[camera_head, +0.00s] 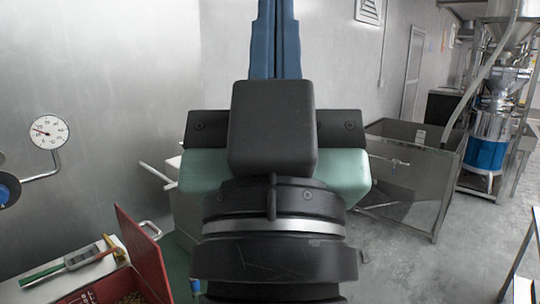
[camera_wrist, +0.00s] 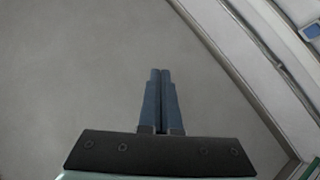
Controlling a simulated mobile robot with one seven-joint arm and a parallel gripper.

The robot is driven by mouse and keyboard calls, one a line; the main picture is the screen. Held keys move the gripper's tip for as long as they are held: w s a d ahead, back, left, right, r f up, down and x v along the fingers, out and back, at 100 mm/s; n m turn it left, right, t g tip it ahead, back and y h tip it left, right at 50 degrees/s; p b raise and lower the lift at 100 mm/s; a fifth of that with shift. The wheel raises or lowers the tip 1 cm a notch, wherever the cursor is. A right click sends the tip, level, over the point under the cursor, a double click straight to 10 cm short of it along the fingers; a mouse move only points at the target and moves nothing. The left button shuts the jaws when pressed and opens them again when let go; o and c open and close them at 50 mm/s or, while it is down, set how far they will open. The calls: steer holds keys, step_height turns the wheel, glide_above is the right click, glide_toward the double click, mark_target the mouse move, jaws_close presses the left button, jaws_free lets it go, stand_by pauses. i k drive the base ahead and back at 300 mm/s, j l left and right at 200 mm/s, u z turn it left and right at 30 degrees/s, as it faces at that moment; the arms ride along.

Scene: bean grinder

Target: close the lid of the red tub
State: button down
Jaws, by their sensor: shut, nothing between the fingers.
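The red tub (camera_head: 85,297) is at the bottom left of the head view, cut off by the frame's edge, with brown contents showing inside. Its red lid (camera_head: 143,254) stands raised and tilted along the tub's right side. My gripper (camera_head: 276,38) points up at the top middle of the head view, well above and to the right of the tub. Its blue fingers are together with nothing between them. In the wrist view the shut fingers (camera_wrist: 160,75) point at a plain grey surface. The tub is not in the wrist view.
A gauge (camera_head: 48,132) on a bent pipe is on the left wall. A green-handled tool (camera_head: 70,262) lies behind the tub. A grey metal bin (camera_head: 410,175) and a steel machine with a blue band (camera_head: 487,155) stand at the right. Open floor lies between.

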mark_target(145, 255)
steer(key=l+u, duration=0.15)
steer(key=u, duration=0.75)
steer(key=l+u, duration=0.25)
steer(key=l, duration=0.2)
steer(key=l+u, duration=0.25)
steer(key=l, duration=0.15)
steer(key=k+l+u, duration=0.2)
steer(key=l, duration=0.25)
steer(key=l+u, duration=0.25)
steer(key=l, duration=0.15)
steer(key=k+l+u, duration=0.1)
steer(key=l+u, duration=0.15)
steer(key=l, duration=0.15)
steer(key=k+l, duration=0.1)
steer(key=l, duration=0.2)
steer(key=k+l, duration=0.15)
steer(key=l, duration=0.15)
steer(key=k+l, duration=0.1)
steer(key=l, duration=0.2)
